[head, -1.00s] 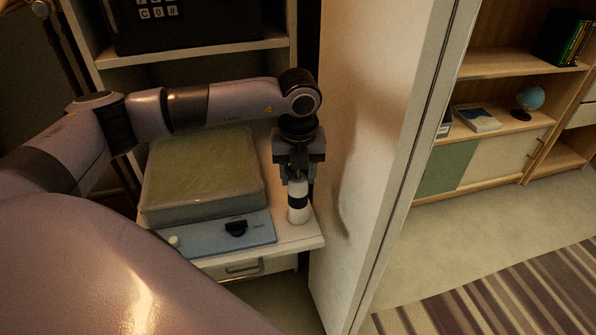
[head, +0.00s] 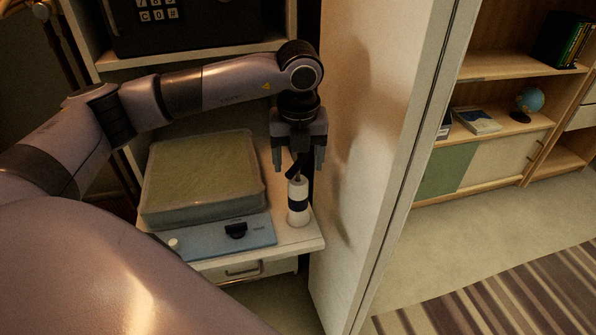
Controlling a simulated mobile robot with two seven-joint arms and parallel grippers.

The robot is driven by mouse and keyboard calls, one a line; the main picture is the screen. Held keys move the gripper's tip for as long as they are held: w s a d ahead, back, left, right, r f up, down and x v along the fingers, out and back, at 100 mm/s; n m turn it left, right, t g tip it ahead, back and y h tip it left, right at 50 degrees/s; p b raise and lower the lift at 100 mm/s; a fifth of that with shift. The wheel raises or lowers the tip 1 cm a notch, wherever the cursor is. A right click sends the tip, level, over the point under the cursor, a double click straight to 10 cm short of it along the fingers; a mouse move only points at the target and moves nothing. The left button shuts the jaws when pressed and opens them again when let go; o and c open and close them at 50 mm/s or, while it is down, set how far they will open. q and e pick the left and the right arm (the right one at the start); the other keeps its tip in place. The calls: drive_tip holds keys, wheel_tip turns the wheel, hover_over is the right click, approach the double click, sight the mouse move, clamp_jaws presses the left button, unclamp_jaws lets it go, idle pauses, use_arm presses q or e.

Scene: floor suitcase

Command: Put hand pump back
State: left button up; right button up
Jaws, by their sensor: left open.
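The hand pump (head: 298,203) is a small white cylinder with a dark band and a dark top. It stands upright on the white shelf (head: 300,239), near the shelf's right front corner. My left gripper (head: 299,168) is open above the pump, fingers pointing down. The pump's dark top sits between or just below the fingertips; I cannot tell whether they touch. My right gripper is not in view.
A vacuum-sealer-like box with a clear lid (head: 203,178) and a blue front panel (head: 215,238) stands left of the pump. A cabinet side panel (head: 355,150) rises close on the right. A drawer (head: 243,271) is below the shelf.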

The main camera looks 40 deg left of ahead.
use_arm(q)
drive_tip(key=r, duration=0.7)
drive_tip(key=shift+s+d+r, duration=0.1)
drive_tip(key=shift+s+d, duration=0.2)
drive_tip(key=shift+s, duration=0.05)
